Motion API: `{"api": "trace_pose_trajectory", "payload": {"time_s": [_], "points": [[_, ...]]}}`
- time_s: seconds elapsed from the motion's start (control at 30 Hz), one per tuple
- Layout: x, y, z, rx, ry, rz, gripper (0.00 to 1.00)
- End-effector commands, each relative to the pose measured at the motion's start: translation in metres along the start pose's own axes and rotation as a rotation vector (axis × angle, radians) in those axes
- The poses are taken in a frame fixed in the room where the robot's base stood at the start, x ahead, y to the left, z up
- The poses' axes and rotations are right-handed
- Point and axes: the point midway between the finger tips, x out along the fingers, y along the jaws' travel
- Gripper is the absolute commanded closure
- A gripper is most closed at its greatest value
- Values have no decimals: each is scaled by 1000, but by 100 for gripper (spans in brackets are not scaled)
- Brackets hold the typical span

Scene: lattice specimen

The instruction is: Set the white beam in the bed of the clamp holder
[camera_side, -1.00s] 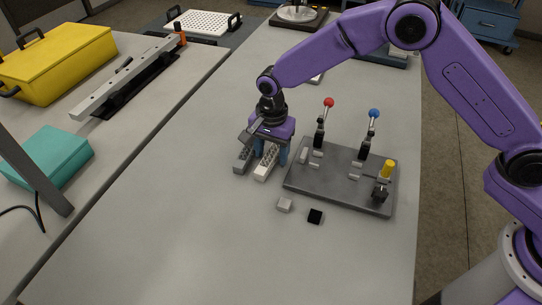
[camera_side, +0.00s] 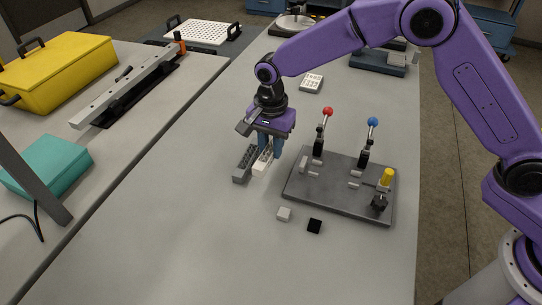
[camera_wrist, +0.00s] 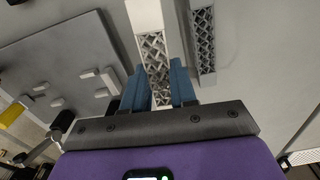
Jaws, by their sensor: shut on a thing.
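My gripper (camera_side: 268,152) is shut on the white lattice beam (camera_side: 260,167), which appears raised a little above the table. In the wrist view the white beam (camera_wrist: 146,18) runs between the blue fingers of my gripper (camera_wrist: 158,88). The clamp holder is a dark grey plate (camera_side: 338,202) to the right of my gripper, with light pads, a red-knobbed clamp (camera_side: 320,138) and a blue-knobbed clamp (camera_side: 367,145). The plate also shows at the left of the wrist view (camera_wrist: 50,60). The beam is apart from the plate. Its far end is partly hidden by my gripper.
A grey lattice beam (camera_side: 243,166) lies just left of the white one. The table's front left is clear.

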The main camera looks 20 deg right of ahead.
Motion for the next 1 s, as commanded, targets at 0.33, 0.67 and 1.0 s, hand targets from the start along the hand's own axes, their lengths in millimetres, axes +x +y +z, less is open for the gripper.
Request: {"api": "trace_pose_trajectory", "payload": {"time_s": [0.33, 0.67, 1.0], "points": [[-54, -1, 0, 1, 0, -3, 100], [-104, 8, -3, -79, 0, 3, 100], [-108, 43, -12, -505, -1, 1, 100]]}}
